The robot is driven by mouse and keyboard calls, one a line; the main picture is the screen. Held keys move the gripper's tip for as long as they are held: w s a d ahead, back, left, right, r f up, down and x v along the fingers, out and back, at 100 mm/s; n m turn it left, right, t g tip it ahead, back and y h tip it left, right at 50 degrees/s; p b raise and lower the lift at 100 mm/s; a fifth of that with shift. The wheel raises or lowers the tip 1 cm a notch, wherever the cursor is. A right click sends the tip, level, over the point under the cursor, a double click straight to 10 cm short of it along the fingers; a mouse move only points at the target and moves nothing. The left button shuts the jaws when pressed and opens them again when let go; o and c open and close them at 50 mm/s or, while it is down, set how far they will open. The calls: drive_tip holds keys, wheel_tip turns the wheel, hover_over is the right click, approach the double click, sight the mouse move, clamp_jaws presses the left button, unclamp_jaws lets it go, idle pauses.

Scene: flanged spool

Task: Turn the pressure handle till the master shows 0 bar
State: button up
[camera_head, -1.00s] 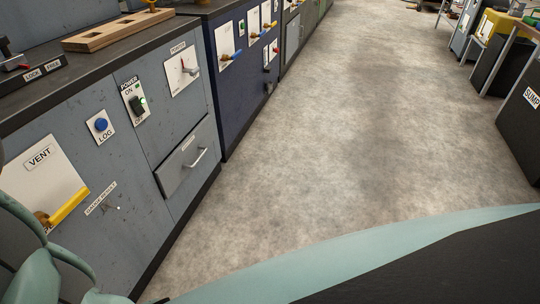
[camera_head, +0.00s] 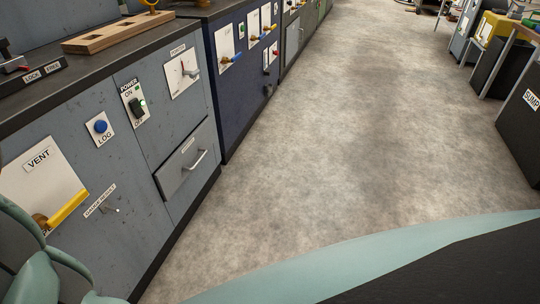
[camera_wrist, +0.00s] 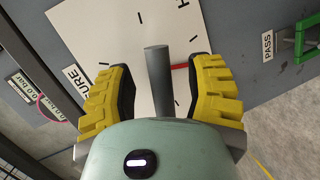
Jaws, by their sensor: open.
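The pressure handle (camera_wrist: 157,68) is a grey bar on a white dial plate (camera_wrist: 95,30) with black tick marks and a label ending in "URE". A thin red mark shows just right of the bar. My gripper (camera_wrist: 160,72) has its two yellow fingers open, one on each side of the bar. Gaps show between the bar and both fingers; the bar's lower end is hidden behind my wrist. A small display (camera_wrist: 18,88) at the left edge, turned sideways, seems to read 0.0 bar. The pressure handle and my gripper do not show in the head view.
A green handle (camera_wrist: 299,45) by a PASS label is at the wrist view's right. In the head view, a yellow VENT handle (camera_head: 68,208), a blue LOG button (camera_head: 100,126) and a drawer (camera_head: 187,160) sit on the grey cabinets. The floor (camera_head: 340,130) alongside is clear.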

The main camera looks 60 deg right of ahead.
drive_tip(key=v, duration=1.2)
idle(0.4)
idle(0.4)
